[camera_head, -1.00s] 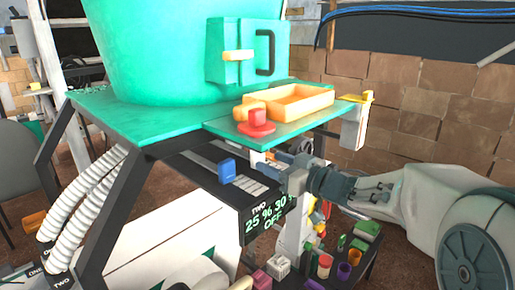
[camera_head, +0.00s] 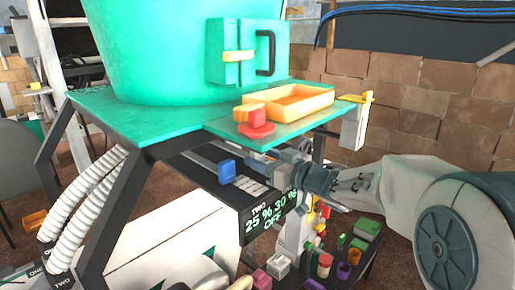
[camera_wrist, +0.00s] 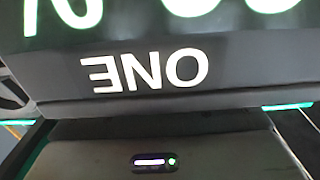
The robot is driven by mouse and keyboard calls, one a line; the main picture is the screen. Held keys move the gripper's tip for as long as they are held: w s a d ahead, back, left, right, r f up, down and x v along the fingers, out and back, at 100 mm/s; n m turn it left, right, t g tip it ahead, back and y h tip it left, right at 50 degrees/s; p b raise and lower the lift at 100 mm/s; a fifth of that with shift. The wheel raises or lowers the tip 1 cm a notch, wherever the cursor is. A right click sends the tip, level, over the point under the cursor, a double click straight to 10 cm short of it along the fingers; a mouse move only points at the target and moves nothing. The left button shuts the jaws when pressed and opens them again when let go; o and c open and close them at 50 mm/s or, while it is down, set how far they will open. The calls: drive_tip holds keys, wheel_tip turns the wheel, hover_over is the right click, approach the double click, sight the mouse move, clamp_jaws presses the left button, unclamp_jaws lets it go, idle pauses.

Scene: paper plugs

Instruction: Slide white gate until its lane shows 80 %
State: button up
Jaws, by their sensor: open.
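The blue gate knob (camera_head: 226,171) stands on the dark slotted panel below the green shelf. My gripper (camera_head: 272,168) is open at the right end of this panel, close under the shelf edge. I cannot make out the white gate in the head view; my gripper and the shelf cover that area. The display (camera_head: 269,222) on the panel's front reads 25 % and 30 %, with OFF below. In the wrist view the display casing (camera_wrist: 235,72) is very close, with an upside-down ONE label and cut-off green digits; no gate shows there.
The green shelf (camera_head: 290,133) overhangs the panel and carries an orange tray (camera_head: 333,98) and a red knob (camera_head: 256,127). A black leg (camera_head: 95,235) stands at left. Several coloured small parts, including a purple cup (camera_head: 344,270), are on a low stand below my arm.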

drive_tip(key=c, duration=0.8)
drive_tip(key=shift+c, duration=0.2)
drive_tip(key=shift+v, duration=1.3)
idle(0.4)
drive_tip(key=o, duration=0.9)
drive_tip(key=shift+p+v, duration=0.6)
drive_tip(key=shift+v, duration=1.4)
